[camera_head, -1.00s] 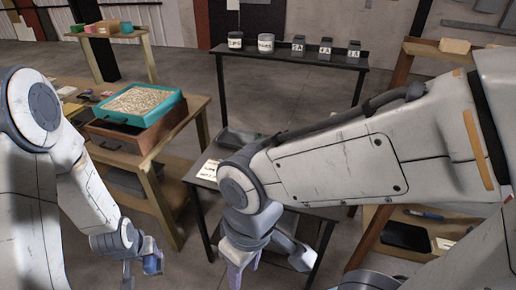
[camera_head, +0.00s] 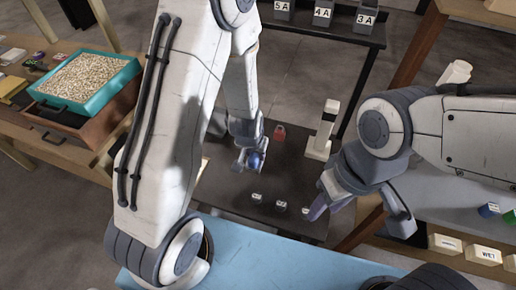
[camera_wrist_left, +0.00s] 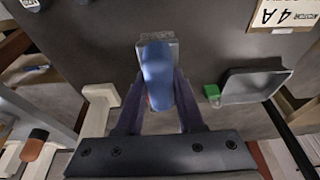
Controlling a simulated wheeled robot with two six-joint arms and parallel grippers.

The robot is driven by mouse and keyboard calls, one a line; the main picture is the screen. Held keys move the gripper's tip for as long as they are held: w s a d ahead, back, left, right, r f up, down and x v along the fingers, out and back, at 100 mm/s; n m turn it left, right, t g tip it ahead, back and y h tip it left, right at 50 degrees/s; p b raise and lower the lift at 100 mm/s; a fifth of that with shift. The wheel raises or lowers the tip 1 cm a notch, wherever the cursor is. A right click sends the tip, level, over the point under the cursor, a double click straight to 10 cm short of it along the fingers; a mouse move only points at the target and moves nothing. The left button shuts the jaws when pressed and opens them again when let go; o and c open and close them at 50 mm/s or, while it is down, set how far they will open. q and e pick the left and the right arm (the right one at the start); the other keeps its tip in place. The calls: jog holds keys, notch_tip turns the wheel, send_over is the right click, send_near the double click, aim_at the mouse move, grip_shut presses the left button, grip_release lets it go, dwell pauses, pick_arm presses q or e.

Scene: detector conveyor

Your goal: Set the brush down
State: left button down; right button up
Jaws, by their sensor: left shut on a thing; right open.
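My left gripper (camera_head: 248,160) is shut on the brush (camera_head: 257,160), a small blue thing at its fingertips in the head view. In the left wrist view the brush shows its blue handle (camera_wrist_left: 158,78) between the fingers, with a grey block-like end at the top. The brush is over the dark table (camera_head: 282,175); I cannot tell whether it touches the surface. My right gripper (camera_head: 360,220) is open and empty, over the table's right side.
Several small labelled blocks (camera_head: 281,206) line the near edge. The left wrist view shows a grey tray (camera_wrist_left: 253,87) and green block (camera_wrist_left: 211,91). Bare tabletop surrounds the brush.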

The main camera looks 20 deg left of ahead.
pick_arm(q)
jog(key=shift+w+d+f, duration=0.1)
jog(key=shift+w+d, duration=0.15)
jog(key=shift+w, duration=0.4)
jog(key=shift+w+d, duration=0.25)
jog(key=shift+w, duration=0.35)
jog(key=w+a+f+p, duration=0.1)
jog(key=a+f, duration=0.1)
jog(key=w+a+f+p, duration=0.1)
jog(key=a+f, duration=0.1)
jog(key=f, duration=0.1)
jog(key=w+a+f+p, duration=0.1)
jog(key=a+f, duration=0.2)
jog(key=shift+f, duration=0.3)
pick_arm(e)
notch_tip(320, 180, up, 4)
jog(key=shift+s+f, duration=0.1)
pick_arm(q)
jog(key=shift+f, duration=0.15)
jog(key=c, duration=0.5)
grip_release()
pick_arm(e)
jog(key=shift+f, duration=0.1)
